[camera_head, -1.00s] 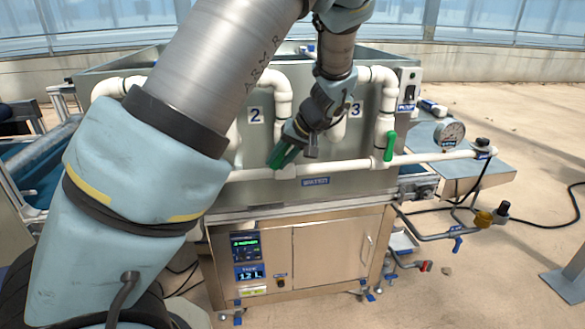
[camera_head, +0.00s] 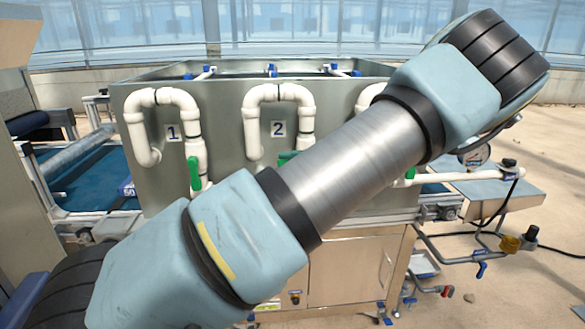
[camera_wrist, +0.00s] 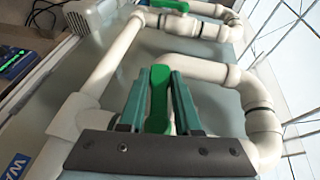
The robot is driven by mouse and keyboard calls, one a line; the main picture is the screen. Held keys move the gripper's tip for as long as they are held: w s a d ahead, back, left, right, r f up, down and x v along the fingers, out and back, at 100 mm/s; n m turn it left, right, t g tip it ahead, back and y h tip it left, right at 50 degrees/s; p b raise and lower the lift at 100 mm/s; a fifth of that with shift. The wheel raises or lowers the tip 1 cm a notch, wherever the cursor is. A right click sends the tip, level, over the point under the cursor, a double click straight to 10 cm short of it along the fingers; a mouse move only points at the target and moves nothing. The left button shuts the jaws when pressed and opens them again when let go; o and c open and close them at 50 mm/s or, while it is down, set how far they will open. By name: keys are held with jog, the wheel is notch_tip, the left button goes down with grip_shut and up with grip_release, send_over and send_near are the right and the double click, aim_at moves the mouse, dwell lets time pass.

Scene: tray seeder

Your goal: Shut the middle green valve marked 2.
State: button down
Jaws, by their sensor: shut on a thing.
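In the wrist view, my gripper (camera_wrist: 157,105) has its teal fingers closed on both sides of a green valve handle (camera_wrist: 159,88). This handle lies crosswise to its white riser pipe. In the head view, the label 2 (camera_head: 278,129) shows on the metal tank. A small green piece (camera_head: 287,157) shows just below it, lying sideways at my arm's edge; I cannot tell if it is handle or finger. My arm hides my gripper and most of valve 2 there.
Valve 1's green handle (camera_head: 194,173) stands upright along its pipe. In the wrist view, another green handle (camera_wrist: 170,5) lies along its pipe. White U-shaped pipes (camera_head: 280,92) stand close around. A gauge (camera_head: 474,155) and a side table (camera_head: 490,200) are at the right.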

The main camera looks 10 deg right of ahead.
jog(key=shift+r+m+t+y, duration=0.4)
jog(key=shift+y, duration=0.4)
jog(key=shift+r, duration=0.1)
jog(key=c, duration=0.6)
grip_release()
jog(key=b+v, duration=0.4)
jog(key=v, duration=0.6)
jog(key=shift+s+d, duration=0.15)
jog(key=shift+d, duration=0.15)
